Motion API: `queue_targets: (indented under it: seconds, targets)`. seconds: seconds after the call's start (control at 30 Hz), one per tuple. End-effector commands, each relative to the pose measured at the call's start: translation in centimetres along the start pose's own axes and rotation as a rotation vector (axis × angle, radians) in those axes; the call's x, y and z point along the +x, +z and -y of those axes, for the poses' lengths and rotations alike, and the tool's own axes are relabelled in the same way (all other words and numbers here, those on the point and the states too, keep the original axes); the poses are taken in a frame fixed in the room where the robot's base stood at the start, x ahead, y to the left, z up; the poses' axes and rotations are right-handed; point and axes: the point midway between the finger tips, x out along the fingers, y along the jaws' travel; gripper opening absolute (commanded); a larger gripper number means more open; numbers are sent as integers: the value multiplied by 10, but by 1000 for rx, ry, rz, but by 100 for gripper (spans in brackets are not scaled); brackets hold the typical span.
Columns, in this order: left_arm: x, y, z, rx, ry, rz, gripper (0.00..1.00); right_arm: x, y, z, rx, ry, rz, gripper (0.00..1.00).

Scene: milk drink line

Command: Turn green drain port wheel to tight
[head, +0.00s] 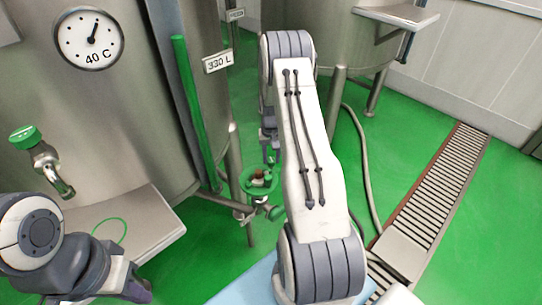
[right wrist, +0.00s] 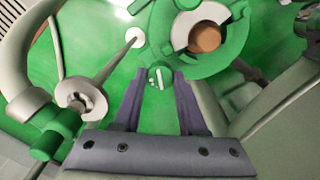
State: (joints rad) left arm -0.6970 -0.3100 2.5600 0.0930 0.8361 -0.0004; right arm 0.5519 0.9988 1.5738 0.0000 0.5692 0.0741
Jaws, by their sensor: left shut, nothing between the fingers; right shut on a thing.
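The green drain port wheel (head: 246,184) is low beside the tank leg, left of my right arm in the head view. In the right wrist view the wheel (right wrist: 212,64) fills the top middle, with a brown round centre inside a pale ring. My right gripper (right wrist: 160,78) is shut on a small green knob with white marks at the wheel's near edge. In the head view my right arm partly hides the wheel and the grip. My left gripper (head: 138,291) is shut and empty at the lower left, well away from the wheel.
A steel tank (head: 130,130) with a 40 C dial (head: 89,39) stands at left. A green-capped tap (head: 25,136) is above a steel ledge (head: 150,225). A smaller green handle (head: 276,212) is below the wheel. A hose (head: 367,180) and floor grate (head: 440,190) lie at right.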

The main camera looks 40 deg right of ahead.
Motion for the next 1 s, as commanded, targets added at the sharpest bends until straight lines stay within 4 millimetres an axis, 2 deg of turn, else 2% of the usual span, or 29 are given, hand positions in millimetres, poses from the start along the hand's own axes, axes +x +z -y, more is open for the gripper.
queue_targets:
  seconds: [1.0]
  targets:
    - [-15, -1, -1, 0, 0, 0, 0, -1, 0, 0, 930, 0, 0, 0]
